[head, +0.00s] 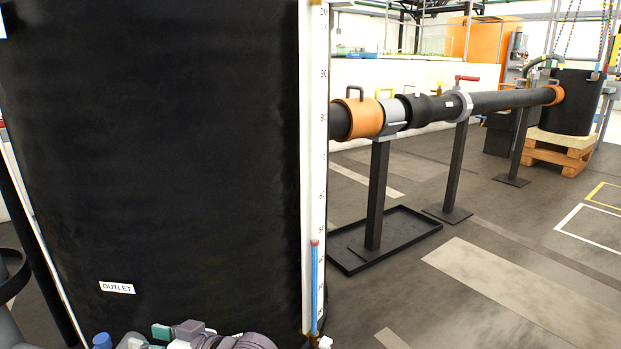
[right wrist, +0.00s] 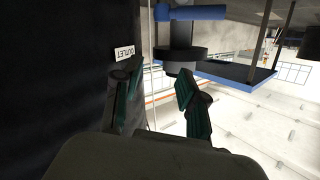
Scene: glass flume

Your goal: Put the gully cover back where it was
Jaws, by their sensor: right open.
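I cannot make out a gully cover in either view. My right gripper (head: 152,338) is at the bottom edge of the head view, in front of the large black cylinder (head: 160,150) near its OUTLET label (head: 117,287). In the right wrist view, the two teal-padded fingers of the right gripper (right wrist: 158,92) stand apart with nothing seen between them. The black cylinder wall (right wrist: 65,70) is beside the left finger, and the label (right wrist: 124,53) shows upside down there. My left gripper is not in view.
A black pipe (head: 510,100) with orange collars (head: 364,119) runs on posts to the back right. A shallow black tray (head: 345,262) lies under the nearest post. A white scale strip (head: 314,170) and blue rod (head: 315,285) edge the cylinder. Floor at right is mostly clear.

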